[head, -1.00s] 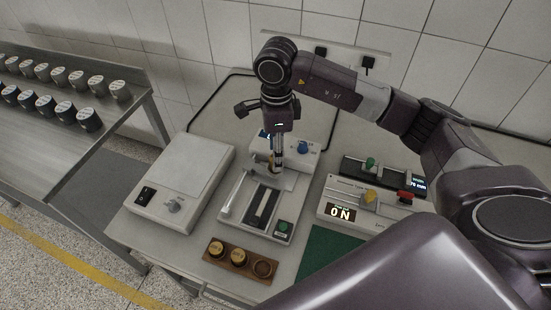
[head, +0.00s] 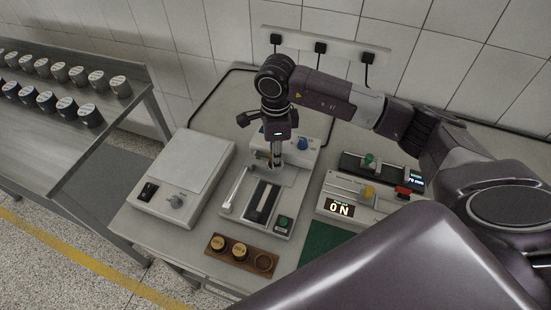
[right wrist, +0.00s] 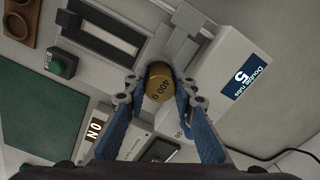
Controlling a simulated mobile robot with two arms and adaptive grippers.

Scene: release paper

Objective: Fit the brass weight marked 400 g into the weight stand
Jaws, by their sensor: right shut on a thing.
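My right gripper (head: 276,160) is shut on the brass weight marked 400 g (right wrist: 158,82). In the right wrist view the weight's marked end faces the camera between the two blue fingers. In the head view the gripper points down over the back part of the grey tester (head: 266,214), and the weight is mostly hidden. I cannot tell whether the weight touches the tester. The wooden weight stand (head: 228,258) lies at the table's front. My left gripper is not in view.
A white hotplate-like box (head: 185,165) stands left of the tester. A control box showing "ON" (head: 340,209) stands to the right. A green mat (head: 322,248) lies at the front right. A side bench (head: 62,145) at left carries several capped jars.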

